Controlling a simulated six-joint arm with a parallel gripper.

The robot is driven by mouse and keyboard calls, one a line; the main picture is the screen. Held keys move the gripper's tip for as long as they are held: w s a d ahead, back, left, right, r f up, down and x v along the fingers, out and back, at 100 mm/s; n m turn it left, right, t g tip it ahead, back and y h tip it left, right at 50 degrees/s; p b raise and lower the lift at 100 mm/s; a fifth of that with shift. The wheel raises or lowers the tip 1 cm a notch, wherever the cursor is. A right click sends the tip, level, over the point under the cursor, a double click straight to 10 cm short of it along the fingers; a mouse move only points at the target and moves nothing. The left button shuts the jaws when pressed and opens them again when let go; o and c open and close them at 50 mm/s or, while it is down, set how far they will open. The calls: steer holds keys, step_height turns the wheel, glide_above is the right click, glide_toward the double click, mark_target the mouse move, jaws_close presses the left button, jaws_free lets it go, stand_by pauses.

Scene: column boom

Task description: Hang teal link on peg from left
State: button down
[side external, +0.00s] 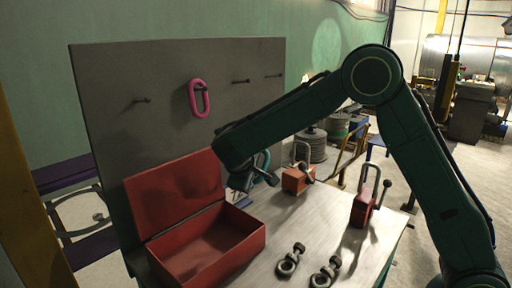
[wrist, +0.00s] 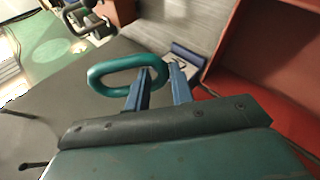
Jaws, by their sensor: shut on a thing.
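The teal link (wrist: 98,84) is an oval ring. My gripper (wrist: 162,74) has its blue fingers shut on one end of it, and the link sticks out to the left in the wrist view. In the side view my gripper (side external: 251,181) is low in front of the grey board (side external: 110,75), beside the red box. The teal link (side external: 266,167) shows there only in part, behind my wrist. The board carries a row of pegs. The leftmost peg (side external: 141,100) is bare. A pink link (side external: 192,99) hangs on the second peg. Two bare pegs (side external: 240,81) (side external: 274,76) are farther right.
An open red box (side external: 215,260) with a raised lid stands on the table at the board's foot. Two red padlocks (side external: 297,180) (side external: 362,209) stand to the right. Two metal eye pieces (side external: 289,264) (side external: 325,275) lie at the front. The table (side external: 318,225) is bare between them.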

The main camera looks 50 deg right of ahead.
steer(key=w+d+n+t, duration=0.1)
steer(key=d+n+t, duration=0.1)
steer(key=n+t, duration=0.1)
steer(key=shift+w+r+n, duration=0.3)
steer(key=shift+w+r, duration=0.05)
steer(key=shift+w, duration=0.05)
steer(key=n+t, duration=0.1)
steer(key=w+d+r+n+t+y, duration=0.1)
steer(key=n+t, duration=0.1)
steer(key=shift+w+d+y, duration=0.15)
steer(key=shift+w+y, duration=0.1)
steer(key=shift+y, duration=0.05)
steer(key=n+t, duration=0.1)
steer(key=w+r+n+y, duration=0.1)
steer(key=d+n+t+y, duration=0.1)
steer(key=shift+w+d+r+t, duration=0.1)
steer(key=shift+w+r+t, duration=0.15)
steer(key=shift+t, duration=0.05)
steer(key=s+d+r+n+t+y, duration=0.1)
steer(key=d+r+n+t+y, duration=0.1)
steer(key=r, duration=0.5)
steer(key=s+d+r+n+t+y, duration=0.1)
steer(key=d+r+n+t+y, duration=0.2)
steer(key=d+r, duration=0.3)
steer(key=shift+r+n+y, duration=0.4)
steer(key=shift+r+y, duration=0.3)
steer(key=shift+r, duration=0.05)
steer(key=shift+w+d, duration=0.1)
steer(key=shift+w, duration=0.2)
